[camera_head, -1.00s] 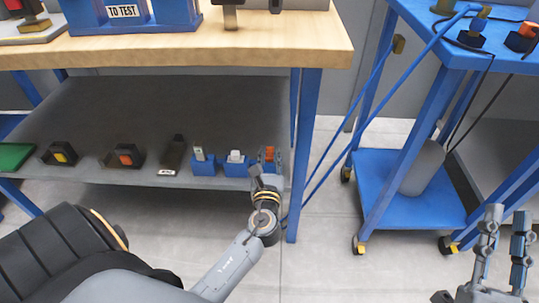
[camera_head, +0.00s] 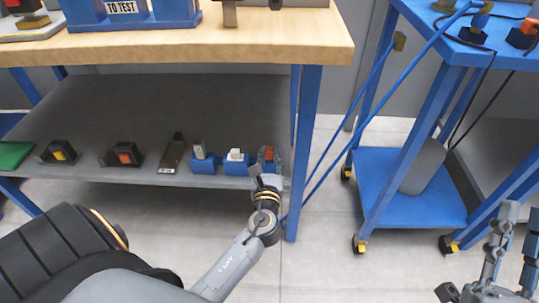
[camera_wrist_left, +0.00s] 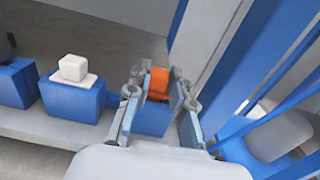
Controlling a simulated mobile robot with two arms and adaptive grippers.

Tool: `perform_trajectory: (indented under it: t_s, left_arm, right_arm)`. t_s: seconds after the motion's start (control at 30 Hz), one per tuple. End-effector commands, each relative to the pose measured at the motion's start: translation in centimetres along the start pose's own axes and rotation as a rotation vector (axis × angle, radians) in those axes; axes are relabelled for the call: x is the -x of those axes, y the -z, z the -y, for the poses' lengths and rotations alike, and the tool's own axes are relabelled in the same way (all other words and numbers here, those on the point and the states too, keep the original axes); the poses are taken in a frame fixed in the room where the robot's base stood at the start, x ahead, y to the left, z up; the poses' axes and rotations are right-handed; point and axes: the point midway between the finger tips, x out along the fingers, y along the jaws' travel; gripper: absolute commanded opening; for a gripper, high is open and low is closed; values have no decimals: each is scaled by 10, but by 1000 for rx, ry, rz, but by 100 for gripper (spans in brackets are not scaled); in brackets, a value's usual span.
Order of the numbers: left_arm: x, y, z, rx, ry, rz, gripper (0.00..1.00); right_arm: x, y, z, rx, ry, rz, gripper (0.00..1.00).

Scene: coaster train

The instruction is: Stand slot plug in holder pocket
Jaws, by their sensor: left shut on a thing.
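The orange plug (camera_head: 268,153) is at the right end of the lower shelf, at a blue holder block. It also shows in the left wrist view (camera_wrist_left: 158,80), between my left gripper's fingertips, with the blue holder (camera_wrist_left: 152,118) directly below it. My left gripper (camera_wrist_left: 160,95) is shut on the orange plug. In the head view, my left gripper (camera_head: 267,160) partly hides the plug and its holder. I cannot tell how deep the plug sits in the pocket. My right gripper (camera_head: 521,212) is at the lower right, fingers apart and empty.
Two more blue holders stand to the left, one with a white plug (camera_head: 236,155), one with a grey piece (camera_head: 199,150). A dark device (camera_head: 173,153) and two black pieces lie farther left. A blue table leg (camera_head: 304,150) stands close to the right of my left gripper.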

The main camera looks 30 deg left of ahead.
Motion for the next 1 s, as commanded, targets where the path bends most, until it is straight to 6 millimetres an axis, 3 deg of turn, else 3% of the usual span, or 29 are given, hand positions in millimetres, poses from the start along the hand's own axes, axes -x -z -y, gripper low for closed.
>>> perform_trajectory:
  t_s: [0.8,0.83,0.93,1.0]
  left_arm:
    - [0,5,0,0,0,0,0]
    - [0,5,0,0,0,0,28]
    - [0,5,0,0,0,0,48]
    - [0,5,0,0,0,0,48]
  right_arm:
    - [2,17,3,-8,4,-96,25]
    - [2,17,3,-8,4,-96,25]
    - [2,16,3,-8,4,-94,25]
    - [2,16,3,-8,4,-93,25]
